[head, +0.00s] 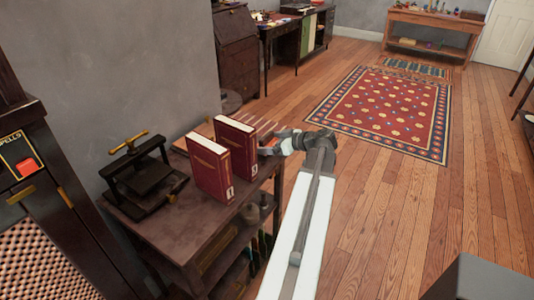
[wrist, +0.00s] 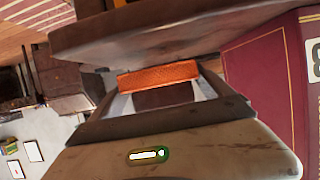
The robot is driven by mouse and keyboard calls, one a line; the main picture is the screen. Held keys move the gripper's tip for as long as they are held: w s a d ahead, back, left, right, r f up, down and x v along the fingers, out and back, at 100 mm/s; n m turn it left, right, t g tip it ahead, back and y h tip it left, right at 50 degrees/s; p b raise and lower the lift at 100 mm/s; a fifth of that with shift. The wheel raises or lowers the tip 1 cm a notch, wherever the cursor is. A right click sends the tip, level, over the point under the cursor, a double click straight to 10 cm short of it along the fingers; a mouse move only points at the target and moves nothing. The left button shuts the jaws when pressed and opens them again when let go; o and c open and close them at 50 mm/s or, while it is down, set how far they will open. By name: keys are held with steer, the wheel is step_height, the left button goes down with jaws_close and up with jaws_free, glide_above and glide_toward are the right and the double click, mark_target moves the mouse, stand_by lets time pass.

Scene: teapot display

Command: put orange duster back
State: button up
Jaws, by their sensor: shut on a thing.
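My gripper (head: 272,143) reaches over the far right end of the dark wooden table (head: 150,232), just right of the red books. In the wrist view my gripper (wrist: 160,85) is shut on the orange duster (wrist: 158,75), whose textured orange face shows between the two jaws. Most of the duster is hidden by the jaws, and I cannot make it out clearly in the head view.
Two dark red books, a left one (head: 209,168) and a right one (head: 236,148), stand upright on the table. One red book (wrist: 268,85) is close at the right of the wrist view. A black press (head: 142,175) stands left. Open floor (head: 370,210) lies right.

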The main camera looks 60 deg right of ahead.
step_height(320, 180, down, 2)
steer(key=shift+f+b, duration=0.2)
steer(key=shift+b, duration=0.3)
steer(key=shift+r, duration=0.2)
steer(key=shift+f, duration=0.1)
steer(key=o, duration=0.9)
steer(key=shift+r+p, duration=0.3)
steer(key=shift+p, duration=0.1)
steer(key=shift+p+v, duration=2.1)
steer(key=shift+v, duration=3.85)
steer(key=shift+f, duration=0.15)
